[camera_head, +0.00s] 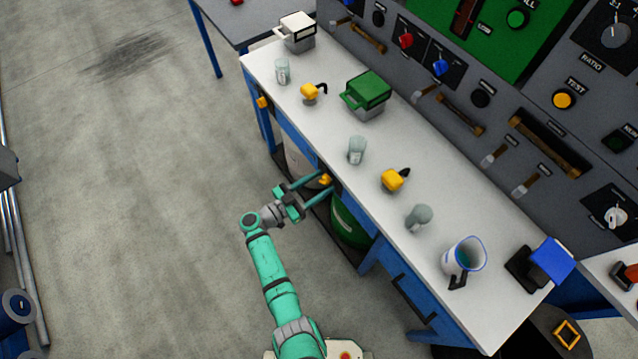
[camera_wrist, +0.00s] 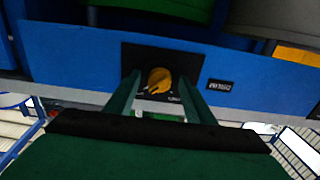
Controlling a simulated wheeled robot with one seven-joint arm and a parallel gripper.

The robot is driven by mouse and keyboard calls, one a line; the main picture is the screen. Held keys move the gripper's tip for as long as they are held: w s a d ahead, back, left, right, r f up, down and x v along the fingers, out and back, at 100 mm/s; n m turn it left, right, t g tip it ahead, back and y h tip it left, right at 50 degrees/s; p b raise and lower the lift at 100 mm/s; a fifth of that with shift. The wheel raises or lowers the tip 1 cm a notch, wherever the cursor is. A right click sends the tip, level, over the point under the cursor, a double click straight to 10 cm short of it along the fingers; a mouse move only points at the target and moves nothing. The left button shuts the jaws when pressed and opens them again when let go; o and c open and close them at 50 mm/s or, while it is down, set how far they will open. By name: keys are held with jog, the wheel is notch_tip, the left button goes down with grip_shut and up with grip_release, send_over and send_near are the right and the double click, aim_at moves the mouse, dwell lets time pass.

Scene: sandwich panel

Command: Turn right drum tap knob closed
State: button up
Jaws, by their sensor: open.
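A yellow-orange tap knob (camera_head: 326,179) sits on the blue front of the bench, between the pale drum and the green drum below. In the wrist view, the knob (camera_wrist: 160,80) stands on a black plate with small white markings, its ridge roughly upright in the picture. My gripper (camera_head: 321,181) is open, its teal fingers reaching toward the bench front. In the wrist view, the fingers of my gripper (camera_wrist: 159,84) are on either side of the knob, with a visible gap at each side. Whether the fingertips reach the knob's depth is hard to tell.
A second yellow knob (camera_head: 262,102) is on the bench front farther left. A pale drum (camera_head: 298,160) and a green drum (camera_head: 347,224) stand under the worktop (camera_head: 330,115). Glasses, yellow taps and a jug (camera_head: 463,258) stand on top.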

jog(key=c, duration=1.1)
jog(key=shift+o, duration=0.2)
